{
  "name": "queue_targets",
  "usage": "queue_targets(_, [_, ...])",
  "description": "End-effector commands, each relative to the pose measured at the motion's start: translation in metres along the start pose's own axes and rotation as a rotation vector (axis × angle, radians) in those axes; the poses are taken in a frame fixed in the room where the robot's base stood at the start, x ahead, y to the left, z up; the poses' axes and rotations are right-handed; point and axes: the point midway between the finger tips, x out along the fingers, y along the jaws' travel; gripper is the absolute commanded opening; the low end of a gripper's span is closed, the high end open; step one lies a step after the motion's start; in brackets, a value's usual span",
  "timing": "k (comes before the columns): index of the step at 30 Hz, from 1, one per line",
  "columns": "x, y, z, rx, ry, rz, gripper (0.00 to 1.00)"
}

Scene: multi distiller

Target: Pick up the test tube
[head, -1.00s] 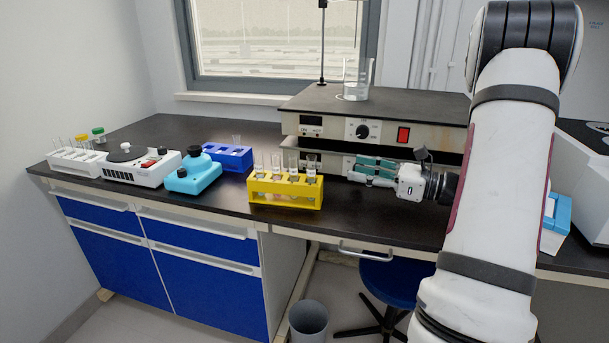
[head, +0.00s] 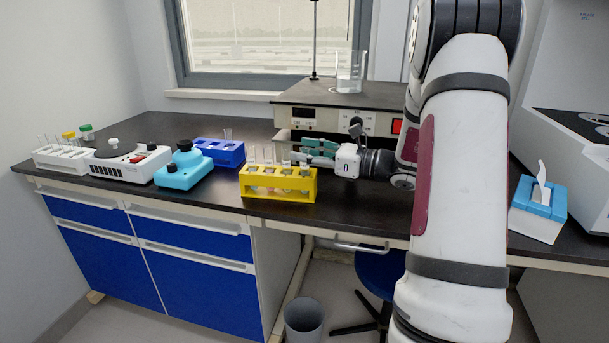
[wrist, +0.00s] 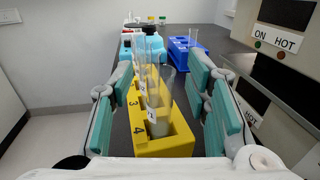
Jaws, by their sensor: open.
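A yellow rack (head: 278,194) on the black bench holds several clear test tubes standing upright in a row. The nearest tube (wrist: 160,108) stands in the slot by the number 4 in the wrist view, with the other tubes lined up behind it. My gripper (head: 304,152) is just right of and behind the rack's right end in the head view. In the wrist view my gripper (wrist: 164,95) is open, its teal fingers apart on both sides of the rack's tubes. Nothing is between the fingertips that I can tell is touched.
A blue rack (head: 219,152) with a tube stands behind. A cyan device (head: 184,170), a white device (head: 128,163) and a white rack (head: 66,158) stand to the left. The hot plate unit (head: 330,97) with a beaker (head: 350,74) is close on the gripper's right.

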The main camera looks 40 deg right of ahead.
Motion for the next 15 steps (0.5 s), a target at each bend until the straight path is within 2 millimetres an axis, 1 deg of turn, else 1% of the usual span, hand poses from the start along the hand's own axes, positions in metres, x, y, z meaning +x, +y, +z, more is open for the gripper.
queue_targets(2, [0.0055,-0.0001,-0.0002,-0.001,0.000,0.000,0.43])
queue_targets(8, [0.0058,-0.0002,0.0005,-0.001,0.001,-0.001,0.43])
queue_targets(9, [0.0057,-0.0002,0.0005,-0.001,0.001,-0.001,0.34])
queue_targets(11, [0.0057,-0.0001,0.0005,-0.001,0.001,-0.001,0.21])
queue_targets(12, [0.0057,-0.0001,0.0005,-0.001,0.000,-0.001,0.12])
queue_targets(13, [0.0057,-0.0001,0.0004,-0.001,0.001,-0.001,0.05])
queue_targets(14, [0.0056,-0.0001,0.0004,0.000,0.000,-0.001,0.00])
queue_targets(15, [0.0056,-0.0001,0.0004,-0.001,0.000,-0.001,0.00])
